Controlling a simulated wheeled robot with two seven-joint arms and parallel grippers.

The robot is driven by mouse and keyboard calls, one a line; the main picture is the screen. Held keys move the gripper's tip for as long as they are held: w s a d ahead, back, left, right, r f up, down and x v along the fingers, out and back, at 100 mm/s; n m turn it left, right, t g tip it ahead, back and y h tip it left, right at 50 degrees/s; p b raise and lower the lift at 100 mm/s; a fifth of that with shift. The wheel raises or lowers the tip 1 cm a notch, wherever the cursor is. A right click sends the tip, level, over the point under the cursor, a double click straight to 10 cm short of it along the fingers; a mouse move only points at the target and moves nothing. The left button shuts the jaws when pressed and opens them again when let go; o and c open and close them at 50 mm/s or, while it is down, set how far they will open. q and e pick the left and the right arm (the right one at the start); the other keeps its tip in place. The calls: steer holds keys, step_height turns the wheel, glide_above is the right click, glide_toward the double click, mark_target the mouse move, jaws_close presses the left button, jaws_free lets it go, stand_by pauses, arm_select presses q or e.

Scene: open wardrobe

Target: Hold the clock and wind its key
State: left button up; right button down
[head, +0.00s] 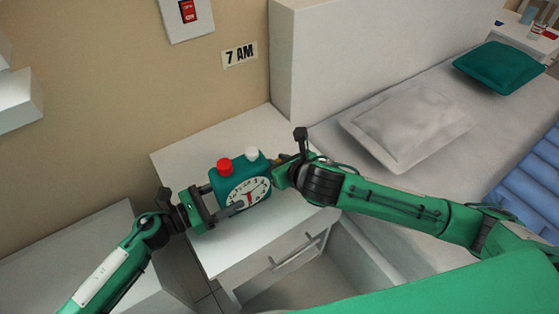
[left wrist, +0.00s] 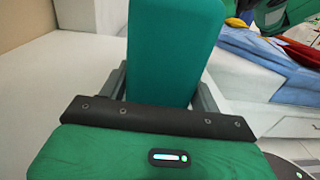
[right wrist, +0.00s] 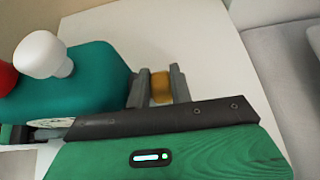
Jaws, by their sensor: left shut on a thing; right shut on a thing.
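The teal clock (head: 243,179) has a white dial, a red knob and a white knob on top. It is over the white nightstand, tilted in the head view. My left gripper (head: 222,198) is shut on the clock's left side, and the clock's teal body (left wrist: 172,50) shows between its fingers in the left wrist view. My right gripper (head: 282,171) is at the clock's right side. In the right wrist view its fingers are shut on the golden-brown key (right wrist: 161,87). Whether the clock touches the nightstand top is hard to tell.
The white nightstand (head: 180,158) has a drawer with a handle (head: 297,251) at its front. A bed with a grey pillow (head: 408,128) and a teal pillow (head: 498,67) is at the right. A "7 AM" sign (head: 239,54) and a red switch (head: 188,11) are on the wall.

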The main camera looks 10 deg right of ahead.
steer(key=shift+f, duration=0.1)
steer(key=c, duration=1.5)
jaws_free()
steer(key=v, duration=1.2)
steer(key=shift+d, duration=0.1)
